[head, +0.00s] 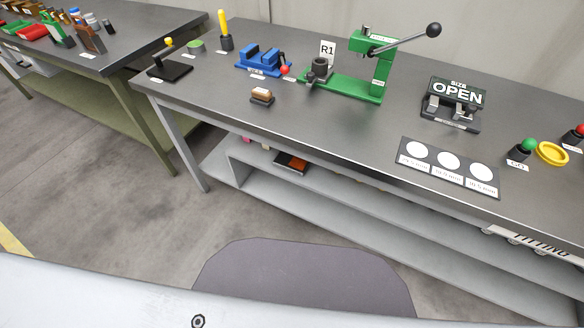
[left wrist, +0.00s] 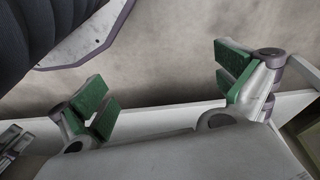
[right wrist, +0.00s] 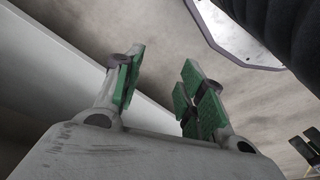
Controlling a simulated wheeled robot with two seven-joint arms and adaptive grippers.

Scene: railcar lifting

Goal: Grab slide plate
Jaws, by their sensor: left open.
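No part in view is labelled as the slide plate, and I cannot tell for certain which thing it is. A flat dark plate (head: 449,180) with three white discs and size labels lies on the grey workbench (head: 330,120), near its front edge. My left gripper (left wrist: 163,85) shows in the left wrist view with its green-padded fingers wide apart and nothing between them. My right gripper (right wrist: 162,82) shows in the right wrist view with its green-padded fingers apart, a narrower gap, and nothing between them. Neither gripper shows in the head view.
A green lever press (head: 345,85), a blue fixture (head: 262,60), a small brush-like block (head: 262,96), an "OPEN" sign stand (head: 455,95), a green button (head: 528,146) and a yellow ring (head: 552,153) stand on the bench. A dark box (head: 291,162) sits on the lower shelf.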

